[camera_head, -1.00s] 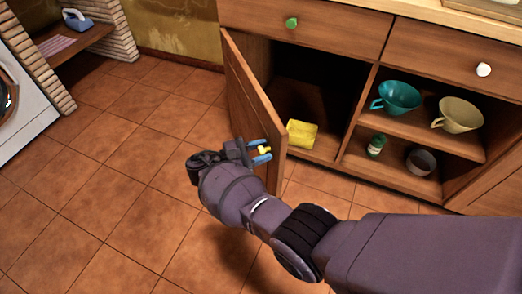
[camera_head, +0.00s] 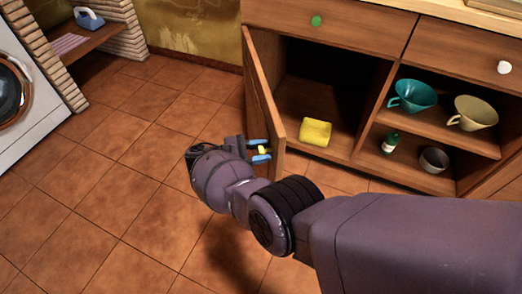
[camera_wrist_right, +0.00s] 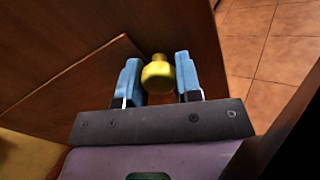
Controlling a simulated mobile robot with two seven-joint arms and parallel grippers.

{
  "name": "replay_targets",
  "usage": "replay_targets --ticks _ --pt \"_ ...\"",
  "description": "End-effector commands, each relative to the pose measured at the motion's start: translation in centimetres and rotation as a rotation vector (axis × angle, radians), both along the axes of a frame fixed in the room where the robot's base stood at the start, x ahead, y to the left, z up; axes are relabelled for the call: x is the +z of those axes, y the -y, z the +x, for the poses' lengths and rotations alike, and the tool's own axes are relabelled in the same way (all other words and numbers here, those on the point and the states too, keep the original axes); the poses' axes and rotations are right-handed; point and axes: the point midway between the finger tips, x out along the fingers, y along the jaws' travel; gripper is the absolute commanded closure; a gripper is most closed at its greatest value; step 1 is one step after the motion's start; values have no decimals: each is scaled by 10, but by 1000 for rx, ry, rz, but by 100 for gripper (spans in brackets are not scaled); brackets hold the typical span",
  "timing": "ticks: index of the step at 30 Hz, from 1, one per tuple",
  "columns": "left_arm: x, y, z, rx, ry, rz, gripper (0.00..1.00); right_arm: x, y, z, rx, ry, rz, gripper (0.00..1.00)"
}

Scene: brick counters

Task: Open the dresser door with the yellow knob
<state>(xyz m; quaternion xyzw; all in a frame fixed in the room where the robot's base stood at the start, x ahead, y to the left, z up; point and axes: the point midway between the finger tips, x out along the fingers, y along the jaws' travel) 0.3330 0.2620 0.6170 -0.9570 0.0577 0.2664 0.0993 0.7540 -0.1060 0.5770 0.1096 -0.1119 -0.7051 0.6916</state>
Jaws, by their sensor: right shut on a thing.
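The dresser door (camera_head: 262,100) is swung wide open, its edge towards me, and the dark compartment behind it shows. The yellow knob (camera_head: 262,151) is on the door's outer face. In the right wrist view the yellow knob (camera_wrist_right: 158,74) sits between the two blue fingers. My right gripper (camera_head: 259,151) is at the door's outer side, shut on the knob; it also shows in the right wrist view (camera_wrist_right: 160,80). My left gripper is in neither view.
A yellow sponge (camera_head: 315,132) lies inside the opened compartment. Shelves on the right hold a teal cup (camera_head: 414,95), a beige cup (camera_head: 474,112), a small green bottle (camera_head: 390,142) and a grey bowl (camera_head: 434,159). Tiled floor (camera_head: 110,190) left of the door is clear.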

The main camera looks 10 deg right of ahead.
Motion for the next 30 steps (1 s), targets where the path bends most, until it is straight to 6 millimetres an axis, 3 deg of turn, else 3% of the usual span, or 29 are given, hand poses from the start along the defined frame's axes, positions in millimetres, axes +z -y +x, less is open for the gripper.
replay_targets --ticks 12,13,17,30 --pt "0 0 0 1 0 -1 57 -1 0 0 -2 -1 0 100" --pt "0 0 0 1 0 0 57 -1 0 0 -2 -1 0 65" --pt "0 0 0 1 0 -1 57 -1 0 0 -2 -1 0 45" --pt "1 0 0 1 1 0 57 0 2 0 -2 1 0 42"
